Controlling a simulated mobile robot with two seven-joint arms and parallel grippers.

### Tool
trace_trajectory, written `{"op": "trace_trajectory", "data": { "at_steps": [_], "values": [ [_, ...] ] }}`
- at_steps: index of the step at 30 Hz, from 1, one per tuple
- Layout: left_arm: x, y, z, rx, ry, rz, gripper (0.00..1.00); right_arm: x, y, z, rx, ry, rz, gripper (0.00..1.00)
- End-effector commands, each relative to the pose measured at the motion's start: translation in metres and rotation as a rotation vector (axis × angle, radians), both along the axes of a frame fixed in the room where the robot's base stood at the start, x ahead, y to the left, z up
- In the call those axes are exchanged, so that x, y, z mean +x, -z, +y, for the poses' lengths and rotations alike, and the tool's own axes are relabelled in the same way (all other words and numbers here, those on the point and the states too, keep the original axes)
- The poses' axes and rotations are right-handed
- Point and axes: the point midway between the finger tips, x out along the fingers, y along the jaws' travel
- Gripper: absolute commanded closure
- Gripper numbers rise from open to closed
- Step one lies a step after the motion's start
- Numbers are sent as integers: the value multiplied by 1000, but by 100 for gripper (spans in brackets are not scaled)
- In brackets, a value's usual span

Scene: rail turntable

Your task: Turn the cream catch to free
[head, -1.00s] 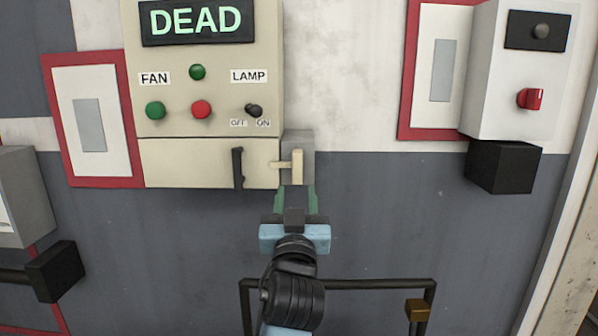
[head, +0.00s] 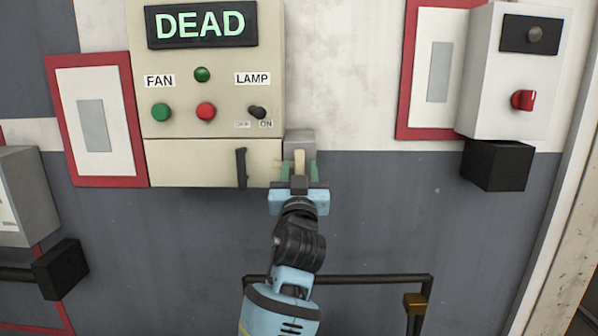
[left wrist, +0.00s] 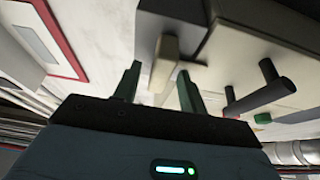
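The cream catch (head: 299,158) sits on a grey block (head: 299,141) at the right edge of the cream cabinet's lower door (head: 195,163). Its upright bar shows; its crosspiece toward the door is mostly hidden by my gripper in the head view. My left gripper (head: 299,170) is open, with one green finger on each side of the catch. In the left wrist view the catch (left wrist: 164,62) stands between the two spread fingers (left wrist: 160,78), with gaps visible beside it. My right gripper is not in view.
A black door handle (head: 241,168) is just left of the catch; it also shows in the left wrist view (left wrist: 258,96). Above are a DEAD display (head: 201,25), buttons and a LAMP switch (head: 257,112). A black rail (head: 350,279) is below.

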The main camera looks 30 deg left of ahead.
Motion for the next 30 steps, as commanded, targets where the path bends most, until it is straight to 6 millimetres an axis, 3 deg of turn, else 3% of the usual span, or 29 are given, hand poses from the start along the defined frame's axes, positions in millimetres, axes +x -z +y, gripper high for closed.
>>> {"op": "trace_trajectory", "data": {
  "at_steps": [1, 10, 20, 30],
  "values": [
    [0, 0, 0, 0, 0, 0, 63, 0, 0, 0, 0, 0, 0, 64],
    [0, 0, 0, 0, 0, 0, 100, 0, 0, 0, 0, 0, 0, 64],
    [0, 0, 0, 41, 0, 25, 100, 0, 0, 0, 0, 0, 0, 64],
    [-1, 0, 1, 244, -2, 147, 100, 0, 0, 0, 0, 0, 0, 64]
  ]
}}
